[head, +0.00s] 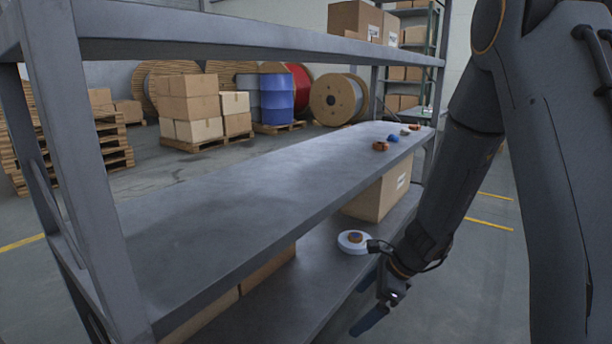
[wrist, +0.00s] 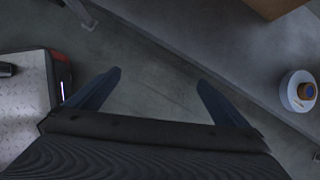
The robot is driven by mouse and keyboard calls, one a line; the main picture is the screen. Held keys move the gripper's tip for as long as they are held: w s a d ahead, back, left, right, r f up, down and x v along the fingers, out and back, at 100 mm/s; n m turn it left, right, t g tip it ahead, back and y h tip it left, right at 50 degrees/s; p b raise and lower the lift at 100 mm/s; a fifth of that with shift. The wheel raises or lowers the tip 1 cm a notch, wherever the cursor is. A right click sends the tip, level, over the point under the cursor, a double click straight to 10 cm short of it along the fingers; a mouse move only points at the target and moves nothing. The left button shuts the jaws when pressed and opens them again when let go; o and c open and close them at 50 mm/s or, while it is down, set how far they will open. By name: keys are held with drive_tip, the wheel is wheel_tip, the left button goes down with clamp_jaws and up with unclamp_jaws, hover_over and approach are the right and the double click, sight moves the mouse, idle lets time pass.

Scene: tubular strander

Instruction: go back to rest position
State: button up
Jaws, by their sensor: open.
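My gripper (head: 372,305) hangs low at the end of my arm, in front of the shelf's lower board in the head view. In the wrist view my gripper (wrist: 158,95) has its two blue fingers spread wide apart, with only bare floor between them. It is open and holds nothing.
A metal shelf (head: 230,190) stands close on the left. On its lower board sits a white round piece (head: 345,247), also in the wrist view (wrist: 290,92), near a cardboard box (head: 368,203). Small coils (head: 381,146) lie on the upper board. Floor beside the shelf is clear.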

drive_tip(key=s+a+r+n+g+h, duration=0.1)
drive_tip(key=s+a+r+n, duration=0.35)
drive_tip(key=s+n, duration=0.45)
drive_tip(key=s+a+r+n+h, duration=0.2)
drive_tip(key=s+a+r+n, duration=0.3)
drive_tip(key=s+n, duration=0.5)
drive_tip(key=s+a+r+n+g+h, duration=0.1)
drive_tip(key=s+a+r+n, duration=0.2)
drive_tip(key=s+a+n, duration=0.45)
drive_tip(key=d+r+m+p, duration=0.2)
drive_tip(key=d+r+p, duration=0.9)
drive_tip(key=r+p, duration=0.2)
drive_tip(key=s+d+r+m+h+p, duration=0.1)
drive_tip(key=d+r+m+p, duration=0.2)
drive_tip(key=d+r+p, duration=0.8)
wheel_tip(320, 180, up, 3)
drive_tip(key=p, duration=0.4)
drive_tip(key=shift+s+d+m+p, duration=0.15)
drive_tip(key=shift+s+m+p, duration=0.05)
drive_tip(key=shift+m+p, duration=0.2)
drive_tip(key=shift+r, duration=0.1)
drive_tip(key=shift+c, duration=0.4)
